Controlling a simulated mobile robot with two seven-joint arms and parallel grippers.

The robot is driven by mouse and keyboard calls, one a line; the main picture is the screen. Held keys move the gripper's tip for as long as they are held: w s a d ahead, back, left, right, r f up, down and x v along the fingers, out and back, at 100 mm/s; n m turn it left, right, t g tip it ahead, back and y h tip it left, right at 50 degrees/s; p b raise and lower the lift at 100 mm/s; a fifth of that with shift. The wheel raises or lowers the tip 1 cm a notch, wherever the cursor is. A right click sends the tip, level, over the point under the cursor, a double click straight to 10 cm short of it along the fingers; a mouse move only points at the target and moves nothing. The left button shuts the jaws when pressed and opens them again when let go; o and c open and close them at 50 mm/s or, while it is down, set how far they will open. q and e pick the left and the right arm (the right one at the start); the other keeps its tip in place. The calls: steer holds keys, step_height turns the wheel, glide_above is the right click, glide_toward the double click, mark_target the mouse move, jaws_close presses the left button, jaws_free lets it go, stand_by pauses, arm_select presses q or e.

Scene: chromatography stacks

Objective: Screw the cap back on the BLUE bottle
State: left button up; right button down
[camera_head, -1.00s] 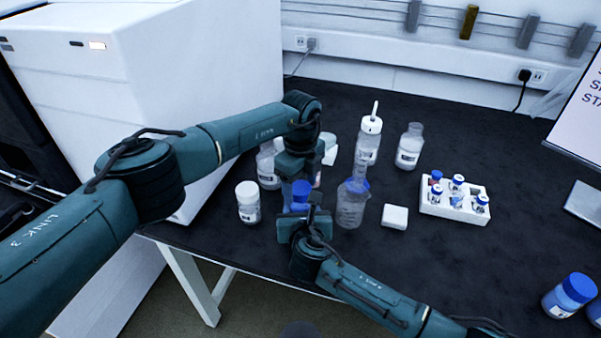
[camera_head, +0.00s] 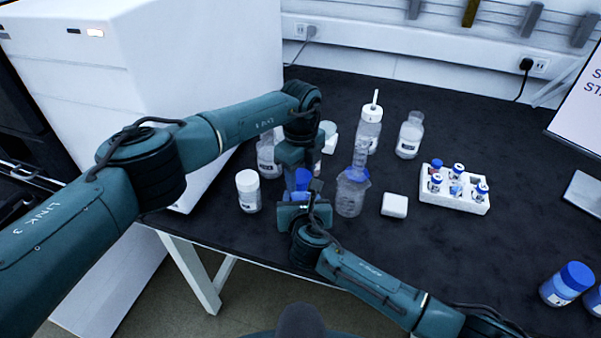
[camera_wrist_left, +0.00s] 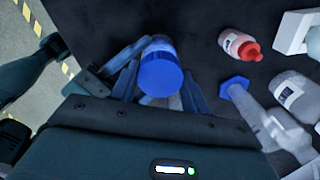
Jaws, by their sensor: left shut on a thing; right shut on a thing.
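The blue cap (camera_head: 301,178) is at the table's front left, under my left gripper (camera_head: 298,168). In the left wrist view the blue cap (camera_wrist_left: 161,75) lies between the fingers of my left gripper (camera_wrist_left: 160,88), which is shut on it. The blue bottle's body (camera_wrist_left: 160,43) shows just beyond the cap, in line with it. My right gripper (camera_head: 305,200) comes in from the front and is shut on the bottle's body, which is mostly hidden. Cap and bottle look together, but I cannot tell how far the thread is engaged.
A clear beaker (camera_head: 350,197) and a cylinder with a blue foot (camera_wrist_left: 235,88) stand close on the right. A white-capped bottle (camera_head: 248,192) is on the left. A white box (camera_head: 394,205) and vial rack (camera_head: 453,201) are farther right. A red-capped bottle (camera_wrist_left: 238,45) is nearby.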

arm_select(q)
steer(key=m, duration=1.1)
steer(key=shift+m, duration=0.3)
steer(key=m, duration=1)
steer(key=shift+m, duration=0.3)
steer(key=m, duration=0.8)
steer(key=shift+m, duration=0.3)
steer(key=o, duration=1.2)
steer(key=shift+f, duration=0.1)
steer(key=shift+c, duration=0.2)
